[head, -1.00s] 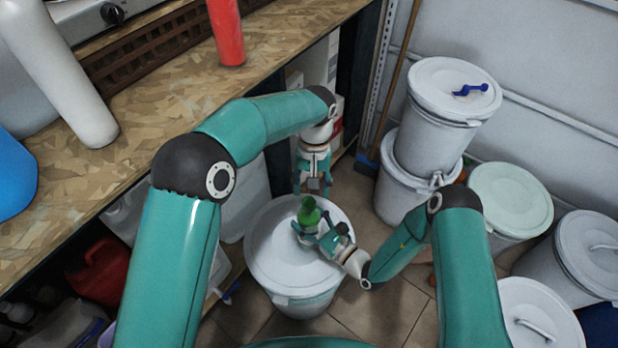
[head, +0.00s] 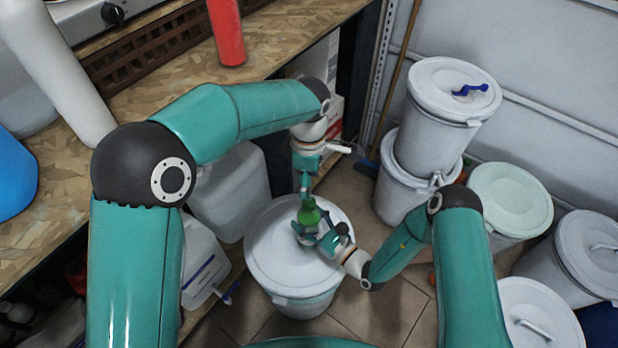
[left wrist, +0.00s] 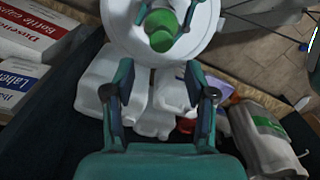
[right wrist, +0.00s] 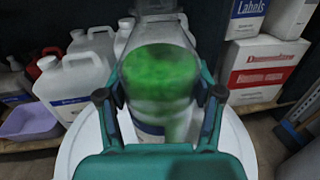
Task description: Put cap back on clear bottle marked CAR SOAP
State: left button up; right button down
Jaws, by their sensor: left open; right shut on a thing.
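The clear bottle (head: 309,217) with green contents is between the fingers of my right gripper (head: 314,236), over the white drum lid. The right wrist view shows its green body (right wrist: 155,75) and clear upper part, with my right gripper (right wrist: 160,97) shut around it. I cannot read a CAR SOAP marking or tell whether the bottle touches the lid. My left gripper (head: 306,188) is open just above the bottle's top. In the left wrist view my left gripper (left wrist: 158,85) is empty, and the green bottle (left wrist: 160,25) shows beyond its fingers. I cannot make out a separate cap.
A white drum (head: 262,265) stands below both grippers. Stacked drums (head: 440,112) and a pale green lid (head: 510,200) are to the right. The workbench (head: 190,80) edge and shelved jugs (head: 230,190) lie to the left. A red cylinder (head: 226,35) stands on the bench.

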pick_arm(q)
jog(key=shift+f, duration=0.1)
send_over(309, 224)
jog(key=w, duration=0.3)
jog(key=shift+f, duration=3.95)
